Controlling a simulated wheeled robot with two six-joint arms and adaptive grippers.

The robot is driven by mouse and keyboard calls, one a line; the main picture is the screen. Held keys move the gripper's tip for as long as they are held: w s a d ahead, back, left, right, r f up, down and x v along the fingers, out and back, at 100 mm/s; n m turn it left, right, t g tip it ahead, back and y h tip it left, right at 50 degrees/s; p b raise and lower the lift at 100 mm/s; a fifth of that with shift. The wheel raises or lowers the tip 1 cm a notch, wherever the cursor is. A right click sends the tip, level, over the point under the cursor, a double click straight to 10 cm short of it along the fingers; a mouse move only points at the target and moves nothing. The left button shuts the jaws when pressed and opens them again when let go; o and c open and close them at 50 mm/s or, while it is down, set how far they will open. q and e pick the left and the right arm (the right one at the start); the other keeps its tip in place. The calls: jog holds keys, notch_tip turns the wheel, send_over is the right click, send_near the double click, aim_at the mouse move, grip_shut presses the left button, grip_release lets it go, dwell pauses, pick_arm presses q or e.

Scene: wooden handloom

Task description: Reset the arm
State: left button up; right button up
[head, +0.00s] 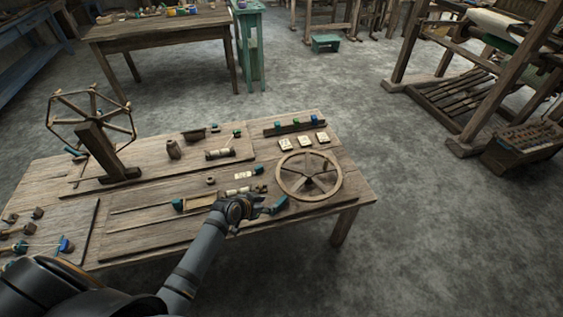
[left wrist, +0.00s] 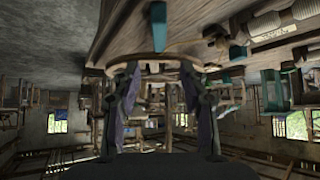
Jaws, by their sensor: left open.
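My left arm reaches in from the lower left of the head view. Its gripper (head: 262,208) is over the front edge of the wooden table (head: 120,242), just left of and in front of a spoked wooden wheel (head: 281,178). In the left wrist view the two fingers of the left gripper (left wrist: 160,75) stand apart with nothing seen between them. A teal handle-like piece (head: 279,205) lies close beside the fingertips. It also seems to show above the fingers in the left wrist view (left wrist: 157,24). Whether the fingers touch it is unclear. My right gripper is not in view.
On the table stand a reel with spokes (head: 92,115), pale cards (head: 304,140), a rack with coloured pieces (head: 295,127) and a small dark pot (head: 173,150). A loom (head: 480,75) stands at right.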

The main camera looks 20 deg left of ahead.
pick_arm(q)
jog(key=s+a+r+n+g+y, duration=0.15)
jog(key=s+r, duration=0.35)
jog(key=s, duration=0.6)
jog(key=s+a+r+n+g+y, duration=0.1)
jog(key=s+r+g+y, duration=0.2)
jog(key=s, duration=0.7)
notch_tip(320, 180, down, 23)
jog(key=s+a+g+p, duration=0.2)
jog(key=s+a, duration=0.1)
jog(key=s+f+p, duration=0.2)
jog(key=s+f, duration=1.2)
jog(key=s, duration=0.4)
jog(key=shift+a+f+n+g+h, duration=0.2)
jog(key=shift+a+n+g+h, duration=0.15)
jog(key=shift+n+g, duration=0.1)
